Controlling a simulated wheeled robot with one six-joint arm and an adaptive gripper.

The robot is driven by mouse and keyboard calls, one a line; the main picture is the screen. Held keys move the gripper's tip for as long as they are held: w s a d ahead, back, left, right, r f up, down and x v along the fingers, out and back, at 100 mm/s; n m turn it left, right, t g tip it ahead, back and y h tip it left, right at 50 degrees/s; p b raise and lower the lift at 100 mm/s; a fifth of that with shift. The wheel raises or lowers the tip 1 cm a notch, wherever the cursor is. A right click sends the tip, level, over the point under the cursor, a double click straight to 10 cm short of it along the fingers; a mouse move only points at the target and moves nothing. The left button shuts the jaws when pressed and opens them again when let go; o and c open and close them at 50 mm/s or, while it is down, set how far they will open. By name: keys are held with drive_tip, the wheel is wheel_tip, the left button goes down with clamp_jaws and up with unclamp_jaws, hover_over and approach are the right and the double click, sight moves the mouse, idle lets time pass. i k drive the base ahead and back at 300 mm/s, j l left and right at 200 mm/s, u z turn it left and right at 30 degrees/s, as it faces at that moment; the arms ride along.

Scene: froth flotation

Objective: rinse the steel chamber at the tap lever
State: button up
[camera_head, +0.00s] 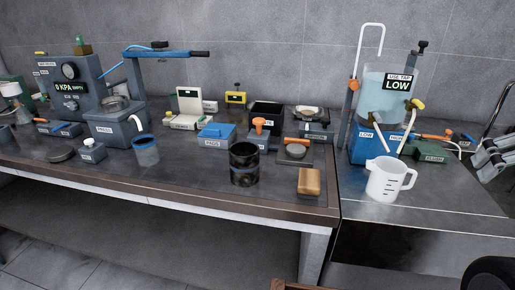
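A grey linkage at the right edge seems to be my gripper (494,158); it is cut off by the frame, so its fingers and anything between them cannot be made out. I cannot tell for sure which vessel is the steel chamber. A dark, open metal cylinder (244,164) stands upright near the front of the left bench, apart from the gripper. A clear tank (385,98) with a sign reading "USE TAP" and "LOW" stands on a blue base on the right bench. Levers with yellow knobs (415,105) and an orange lever (434,138) are near it; the tap lever is not clearly identifiable.
A white measuring jug (384,181) stands before the tank. A tan block (309,181) and a small blue cup (146,151) are on the left bench (190,182). A gauge machine (72,88) stands at the back left. The right bench front (440,205) is clear.

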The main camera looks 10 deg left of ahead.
sight(470, 138)
drive_tip(key=z, duration=0.7)
